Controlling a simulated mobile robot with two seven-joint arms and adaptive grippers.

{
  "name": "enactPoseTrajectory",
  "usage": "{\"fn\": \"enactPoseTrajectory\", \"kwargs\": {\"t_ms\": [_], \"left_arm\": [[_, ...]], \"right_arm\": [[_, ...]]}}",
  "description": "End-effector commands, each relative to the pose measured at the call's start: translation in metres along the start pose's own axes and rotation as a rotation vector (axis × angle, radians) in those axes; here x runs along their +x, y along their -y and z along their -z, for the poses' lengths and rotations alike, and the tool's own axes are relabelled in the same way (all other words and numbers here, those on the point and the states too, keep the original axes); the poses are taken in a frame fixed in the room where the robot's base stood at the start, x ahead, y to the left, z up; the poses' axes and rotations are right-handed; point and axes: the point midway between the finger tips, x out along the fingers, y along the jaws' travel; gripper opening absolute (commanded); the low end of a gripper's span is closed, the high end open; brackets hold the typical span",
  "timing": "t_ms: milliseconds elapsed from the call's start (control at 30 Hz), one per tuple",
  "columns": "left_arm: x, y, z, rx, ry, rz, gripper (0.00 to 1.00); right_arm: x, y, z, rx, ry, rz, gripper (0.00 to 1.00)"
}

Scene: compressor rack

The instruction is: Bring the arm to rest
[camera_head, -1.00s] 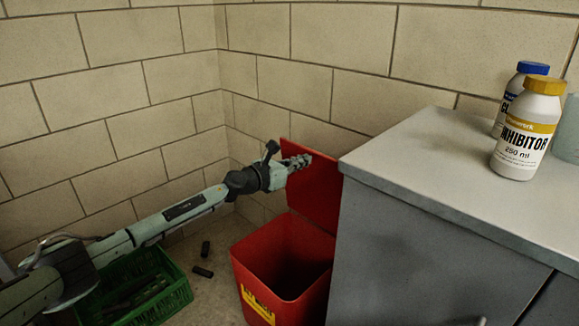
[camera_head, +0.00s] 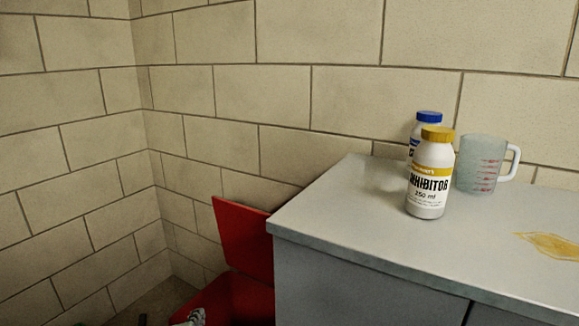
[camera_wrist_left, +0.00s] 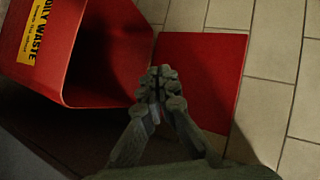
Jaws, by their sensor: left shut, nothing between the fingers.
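My left gripper (camera_head: 196,317) barely shows at the bottom edge of the head view, in front of the red bin; most of that arm is out of the frame. In the left wrist view its fingers (camera_wrist_left: 157,82) are together and empty. Behind them are the open red waste bin (camera_wrist_left: 100,65) and its red lid (camera_wrist_left: 205,75). I cannot tell how far the fingers are from the bin. My right gripper is not in view.
A grey cabinet (camera_head: 330,215) stands right of the red lid (camera_head: 243,237). On it are a yellow-capped inhibitor bottle (camera_head: 429,185), a blue-capped bottle (camera_head: 429,117), a measuring jug (camera_head: 477,165) and a yellowish spill (camera_head: 548,245). Block walls close off the back and left.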

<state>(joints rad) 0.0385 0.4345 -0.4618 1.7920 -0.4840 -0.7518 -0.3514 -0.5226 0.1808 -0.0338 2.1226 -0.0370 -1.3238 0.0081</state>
Motion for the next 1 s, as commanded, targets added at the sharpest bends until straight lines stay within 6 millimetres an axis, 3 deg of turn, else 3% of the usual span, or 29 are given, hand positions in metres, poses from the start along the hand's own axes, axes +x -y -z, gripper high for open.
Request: {"fn": "enactPoseTrajectory", "kwargs": {"t_ms": [33, 200, 300, 400, 500, 600, 1000], "left_arm": [[-0.017, -0.032, -0.019, -0.139, 0.068, -0.086, 0.0], [-0.083, -0.127, -0.079, -0.548, 0.321, -0.332, 0.0], [-0.127, -0.171, -0.104, -0.73, 0.464, -0.443, 0.0], [-0.165, -0.203, -0.121, -0.861, 0.581, -0.523, 0.0], [-0.191, -0.221, -0.13, -0.941, 0.658, -0.57, 0.0], [-0.204, -0.229, -0.134, -0.98, 0.697, -0.593, 0.0], [-0.206, -0.231, -0.135, -0.985, 0.704, -0.597, 0.0]], "right_arm": [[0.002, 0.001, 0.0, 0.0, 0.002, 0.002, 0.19], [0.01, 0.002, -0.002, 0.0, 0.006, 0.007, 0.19], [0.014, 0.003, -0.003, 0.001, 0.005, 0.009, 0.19], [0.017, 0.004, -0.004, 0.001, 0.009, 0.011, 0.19], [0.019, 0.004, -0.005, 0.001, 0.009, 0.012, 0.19], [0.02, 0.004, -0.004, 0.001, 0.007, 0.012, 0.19], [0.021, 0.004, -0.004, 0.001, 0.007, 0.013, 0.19]]}}
